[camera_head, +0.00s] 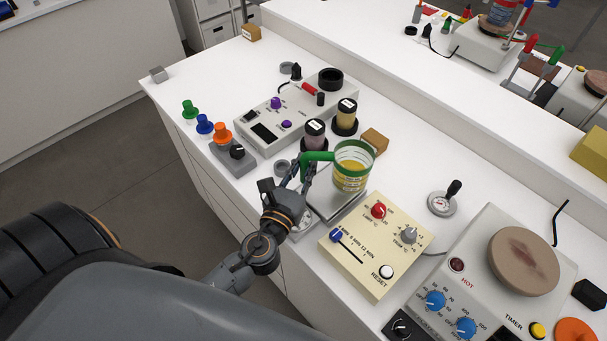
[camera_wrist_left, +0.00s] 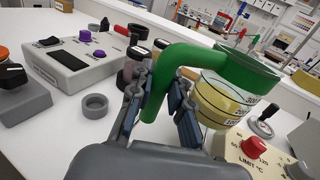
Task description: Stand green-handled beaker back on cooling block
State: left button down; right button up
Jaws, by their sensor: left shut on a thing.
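The beaker (camera_head: 352,168) is clear with a green rim, a green handle and yellow liquid. In the left wrist view the beaker (camera_wrist_left: 222,100) shows its graduation marks. My left gripper (camera_head: 301,177) is shut on the green handle (camera_wrist_left: 190,54), with a finger on each side of its lower part. A flat grey metal slab (camera_head: 338,209), which may be the cooling block, lies under and in front of the beaker in the head view. I cannot tell whether the beaker touches it. My right gripper is not in view.
A cream control box (camera_head: 373,262) with a red knob stands close right of the beaker. Two dark-capped jars (camera_head: 314,133) and a small brown block (camera_head: 374,141) stand just behind. A hotplate with a brown round top (camera_head: 524,262) is farther right. A grey ring (camera_head: 282,168) is left.

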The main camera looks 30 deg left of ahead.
aim_at(301, 180)
pick_arm(q)
jog(key=shift+w+a+f, duration=0.15)
jog(key=shift+w+f, duration=0.05)
jog(key=f, duration=0.2)
jog(key=f+b, duration=0.1)
jog(key=shift+w+a+f, duration=0.2)
jog(key=shift+w+a, duration=0.1)
jog(key=shift+f, duration=0.25)
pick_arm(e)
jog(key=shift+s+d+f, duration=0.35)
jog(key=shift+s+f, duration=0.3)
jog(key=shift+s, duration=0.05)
pick_arm(q)
jog(key=shift+f, duration=0.1)
jog(key=c, duration=1.3)
grip_release()
jog(key=shift+s, duration=0.1)
jog(key=shift+o, duration=0.2)
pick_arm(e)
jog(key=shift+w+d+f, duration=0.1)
